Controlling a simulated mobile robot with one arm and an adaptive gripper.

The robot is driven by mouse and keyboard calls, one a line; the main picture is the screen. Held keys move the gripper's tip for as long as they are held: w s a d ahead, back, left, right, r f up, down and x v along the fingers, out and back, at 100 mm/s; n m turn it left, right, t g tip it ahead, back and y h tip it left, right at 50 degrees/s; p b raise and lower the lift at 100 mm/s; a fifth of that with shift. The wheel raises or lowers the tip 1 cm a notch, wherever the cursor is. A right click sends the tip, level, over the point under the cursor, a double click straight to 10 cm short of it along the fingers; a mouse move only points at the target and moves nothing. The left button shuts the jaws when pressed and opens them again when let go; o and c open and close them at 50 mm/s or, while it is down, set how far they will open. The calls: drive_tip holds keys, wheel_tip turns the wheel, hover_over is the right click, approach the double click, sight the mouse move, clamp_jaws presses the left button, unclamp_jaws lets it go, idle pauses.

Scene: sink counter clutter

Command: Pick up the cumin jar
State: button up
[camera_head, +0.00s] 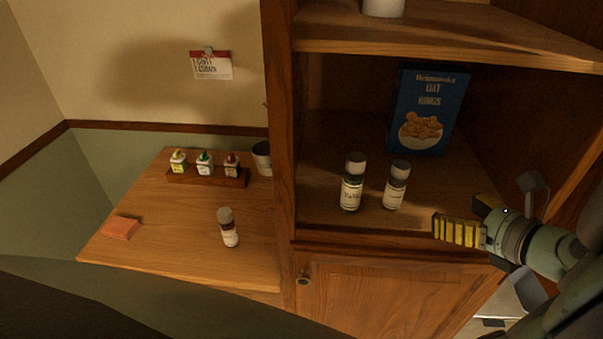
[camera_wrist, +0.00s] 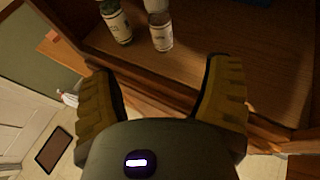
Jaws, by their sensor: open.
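Three small jars with pale lids and white labels are in view; I cannot read which is cumin. A taller jar with a greenish band (camera_head: 352,182) and a shorter jar (camera_head: 396,186) stand upright side by side on the cabinet shelf. A third jar (camera_head: 228,228) stands on the wooden counter to the left. My gripper (camera_head: 455,213) is open and empty, right of the shelf jars near the shelf's front edge. In the wrist view, the taller jar (camera_wrist: 116,22) and the shorter jar (camera_wrist: 160,32) show beyond my open fingers (camera_wrist: 161,70), their tops cut off.
A blue oat rings box (camera_head: 426,110) stands behind the shelf jars. A wooden upright (camera_head: 280,150) separates shelf and counter. The counter holds a rack of small bottles (camera_head: 208,178), a dark cup (camera_head: 262,158) and an orange sponge (camera_head: 121,228). An upper shelf (camera_head: 440,32) overhangs.

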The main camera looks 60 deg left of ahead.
approach(402, 187)
drive_tip(key=x, duration=0.5)
drive_tip(key=shift+s+a+f, duration=0.15)
drive_tip(key=shift+f, duration=0.25)
drive_tip(key=shift+w+a+f, duration=0.2)
drive_tip(key=shift+a+f, duration=0.15)
drive_tip(key=shift+a, duration=0.3)
drive_tip(key=shift+w+a+f+p, duration=0.1)
drive_tip(key=shift+w+a+p, duration=0.05)
drive_tip(key=shift+a+p, duration=0.55)
drive_tip(key=shift+w+a+f+p, duration=0.1)
drive_tip(key=shift+w+a+p, duration=0.05)
drive_tip(key=shift+a+p, duration=0.5)
drive_tip(key=shift+p+x, duration=0.45)
drive_tip(key=shift+x, duration=0.55)
drive_tip(key=shift+w+a+f, duration=0.15)
drive_tip(key=shift+a+f, duration=0.05)
drive_tip(key=shift+f, duration=0.05)
drive_tip(key=shift+o, duration=0.3)
drive_tip(key=shift+d, duration=0.1)
drive_tip(key=c, duration=1.4)
drive_tip(key=shift+r, duration=0.1)
